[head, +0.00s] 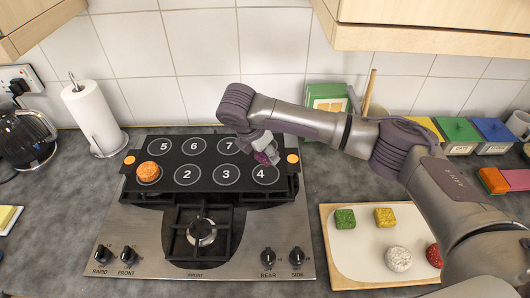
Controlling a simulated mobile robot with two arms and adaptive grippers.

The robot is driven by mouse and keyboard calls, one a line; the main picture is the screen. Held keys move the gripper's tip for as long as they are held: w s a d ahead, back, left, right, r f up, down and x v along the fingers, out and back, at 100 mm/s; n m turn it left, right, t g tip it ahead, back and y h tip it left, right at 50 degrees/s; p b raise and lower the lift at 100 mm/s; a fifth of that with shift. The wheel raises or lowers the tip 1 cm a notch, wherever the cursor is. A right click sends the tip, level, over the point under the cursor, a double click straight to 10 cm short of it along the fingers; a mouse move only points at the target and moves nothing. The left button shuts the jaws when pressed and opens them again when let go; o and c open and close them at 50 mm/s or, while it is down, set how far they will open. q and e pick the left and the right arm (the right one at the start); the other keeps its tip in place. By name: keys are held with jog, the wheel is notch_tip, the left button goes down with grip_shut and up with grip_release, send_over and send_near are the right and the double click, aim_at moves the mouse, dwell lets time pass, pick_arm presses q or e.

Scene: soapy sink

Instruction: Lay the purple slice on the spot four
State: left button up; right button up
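The black panel (208,175) with numbered white rings lies over the back of the hob. Spot four (261,175) is its front right ring. The purple slice (268,157) shows at the fingers of my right gripper (265,154), just behind and above spot four. The gripper appears closed around the slice; the slice is partly hidden by the fingers. I cannot tell whether it touches the panel. An orange round piece (148,171) sits at the front left spot, covering its number. My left gripper is not in view.
A white board (350,262) at right holds a green cube (345,219), a yellow cube (385,217), a white ball (398,259) and a red piece (433,255). A paper towel roll (94,115) and black kettle (25,137) stand left. Rings two and three are bare.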

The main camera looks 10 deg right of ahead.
aim_at(268, 172)
jog(key=shift+f+b, duration=0.5)
jog(key=shift+f, duration=0.3)
jog(key=shift+w+a+f, duration=0.1)
jog(key=shift+f, duration=0.05)
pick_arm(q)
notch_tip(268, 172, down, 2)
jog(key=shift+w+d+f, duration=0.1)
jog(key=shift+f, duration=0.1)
pick_arm(e)
jog(key=shift+f+b, duration=0.45)
jog(key=shift+f, duration=1.6)
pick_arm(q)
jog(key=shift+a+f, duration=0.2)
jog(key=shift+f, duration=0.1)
pick_arm(e)
jog(key=shift+f, duration=0.1)
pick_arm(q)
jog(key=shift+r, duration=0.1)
pick_arm(e)
jog(key=shift+f, duration=0.25)
